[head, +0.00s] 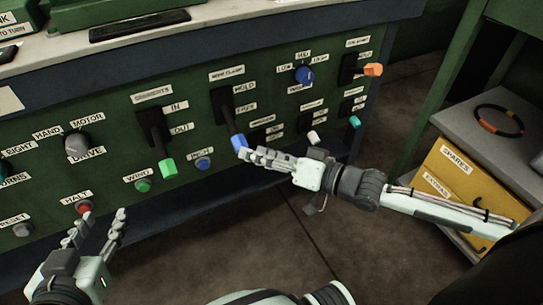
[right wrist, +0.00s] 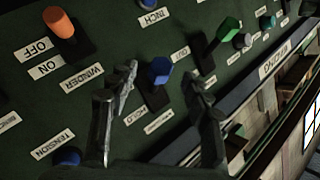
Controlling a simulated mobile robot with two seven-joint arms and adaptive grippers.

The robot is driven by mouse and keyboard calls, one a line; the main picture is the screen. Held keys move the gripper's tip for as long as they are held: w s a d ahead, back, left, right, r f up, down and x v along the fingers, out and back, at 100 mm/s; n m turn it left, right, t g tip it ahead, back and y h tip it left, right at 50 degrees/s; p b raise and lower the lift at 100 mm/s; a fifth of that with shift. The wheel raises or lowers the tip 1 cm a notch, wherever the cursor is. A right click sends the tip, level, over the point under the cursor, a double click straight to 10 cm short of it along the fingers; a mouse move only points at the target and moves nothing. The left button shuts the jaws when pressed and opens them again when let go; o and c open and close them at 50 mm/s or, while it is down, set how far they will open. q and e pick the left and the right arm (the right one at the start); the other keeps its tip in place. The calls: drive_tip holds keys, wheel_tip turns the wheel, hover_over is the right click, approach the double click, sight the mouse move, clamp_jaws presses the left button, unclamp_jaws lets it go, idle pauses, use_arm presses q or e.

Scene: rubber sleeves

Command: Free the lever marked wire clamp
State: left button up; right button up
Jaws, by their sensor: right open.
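The lever marked wire clamp has a blue sleeve (head: 238,142) on its end and comes out of a black plate (head: 223,105) on the green panel. Labels reading HOLD (head: 244,88) and what looks like FREE (head: 246,107) stand beside it. The lever slants down and outward; I cannot tell its exact setting. My right gripper (head: 256,156) is at the blue end. In the right wrist view the blue sleeve (right wrist: 160,69) shows between the open fingers of the right gripper (right wrist: 160,82); contact is not clear. My left gripper (head: 98,222) is open and empty, low at the left.
A green-sleeved lever (head: 167,168) stands left of the blue one, with a blue button (head: 203,164) between. An orange-ended lever (head: 373,70) and a blue knob (head: 304,74) are to the right. A red button (head: 84,207) is close to my left gripper.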

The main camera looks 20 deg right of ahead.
drive_tip(key=shift+v, duration=1.7)
